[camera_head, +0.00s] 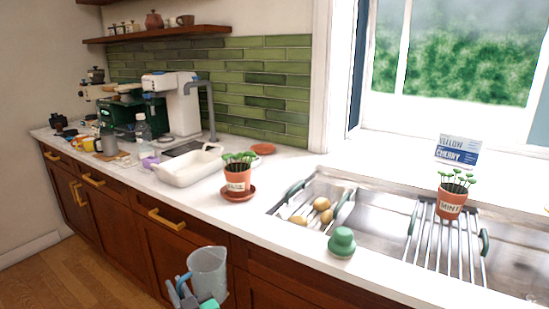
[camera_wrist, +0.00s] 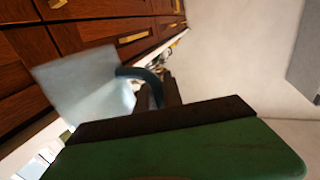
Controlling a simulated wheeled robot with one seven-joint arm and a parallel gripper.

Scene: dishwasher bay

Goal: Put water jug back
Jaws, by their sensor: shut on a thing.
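The water jug (camera_head: 208,272) is a clear grey jug with a blue-grey handle, held in front of the brown cabinets, below the counter edge. My gripper (camera_head: 184,291) is at its left side, shut on the handle. In the wrist view the jug (camera_wrist: 85,85) is tilted in the picture, and its handle runs between the dark fingers of my gripper (camera_wrist: 165,92). The jug looks empty, though its inside is blurred. A white coffee machine (camera_head: 178,105) and a green machine (camera_head: 122,118) stand on the counter at the back left.
The sink with racks (camera_head: 447,245) lies at right. Wooden floor (camera_head: 50,280) is clear at left.

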